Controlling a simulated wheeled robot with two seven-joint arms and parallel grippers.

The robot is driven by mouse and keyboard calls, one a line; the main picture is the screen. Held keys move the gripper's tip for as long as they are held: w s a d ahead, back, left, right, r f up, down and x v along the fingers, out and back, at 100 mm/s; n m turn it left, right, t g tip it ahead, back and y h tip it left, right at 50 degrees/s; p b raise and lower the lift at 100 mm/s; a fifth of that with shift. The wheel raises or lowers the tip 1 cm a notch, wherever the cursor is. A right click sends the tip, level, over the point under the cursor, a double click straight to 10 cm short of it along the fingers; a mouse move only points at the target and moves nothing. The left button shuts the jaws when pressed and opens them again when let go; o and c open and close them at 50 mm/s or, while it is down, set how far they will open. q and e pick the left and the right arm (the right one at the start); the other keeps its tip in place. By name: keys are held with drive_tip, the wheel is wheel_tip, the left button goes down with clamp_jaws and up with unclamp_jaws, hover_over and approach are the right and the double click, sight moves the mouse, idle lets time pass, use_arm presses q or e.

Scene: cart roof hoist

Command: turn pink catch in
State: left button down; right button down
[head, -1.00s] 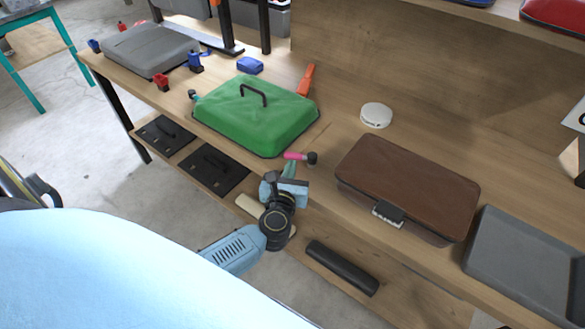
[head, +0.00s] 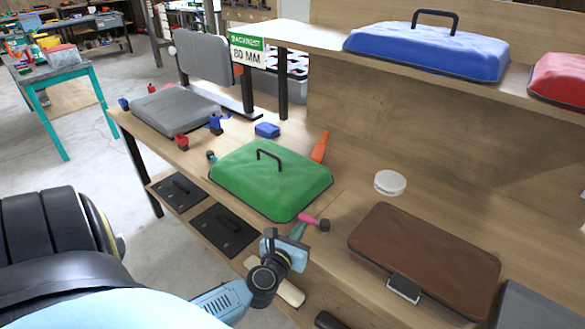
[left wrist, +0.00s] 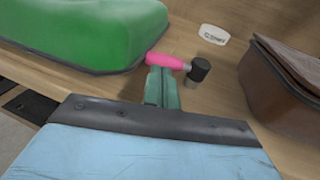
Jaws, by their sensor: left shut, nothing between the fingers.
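The pink catch (head: 308,219) is a short pink bar with a dark round knob at its right end. It sits at the front edge of the workbench, beside the near right corner of the green lidded case (head: 272,180). My left gripper (head: 298,231) is at the catch, its greenish fingers shut with nothing between them. In the left wrist view the fingertips (left wrist: 162,75) are right against or just under the pink bar (left wrist: 164,61), and the dark knob (left wrist: 199,69) is to their right. I cannot tell whether they touch. My right gripper is not in view.
A brown case (head: 425,258) lies to the right on the bench (head: 345,205), with a white round disc (head: 390,183) behind. An orange object (head: 320,147) and a blue block (head: 267,130) lie behind the green case. A shelf with a blue case (head: 428,48) is above.

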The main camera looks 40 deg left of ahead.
use_arm(q)
drive_tip(key=b+v, duration=0.1)
drive_tip(key=v, duration=1.2)
drive_tip(key=s+d+f+m+g+h, duration=0.2)
drive_tip(key=f+m, duration=0.5)
drive_tip(key=f, duration=0.1)
drive_tip(key=s+d+f+m+g+h, duration=0.1)
drive_tip(key=s+d+f+m+h, duration=0.15)
drive_tip(key=f+m, duration=0.6)
drive_tip(key=s+d+f+m+g+h, duration=0.1)
drive_tip(key=d+f+m+g, duration=0.1)
drive_tip(key=f+m, duration=0.55)
drive_tip(key=s+f+m+g, duration=0.9)
drive_tip(key=s+f+m, duration=0.8)
drive_tip(key=s+m, duration=0.2)
drive_tip(key=shift+s+d+g, duration=0.3)
drive_tip(key=shift+s+d, duration=0.2)
drive_tip(key=shift+s, duration=0.7)
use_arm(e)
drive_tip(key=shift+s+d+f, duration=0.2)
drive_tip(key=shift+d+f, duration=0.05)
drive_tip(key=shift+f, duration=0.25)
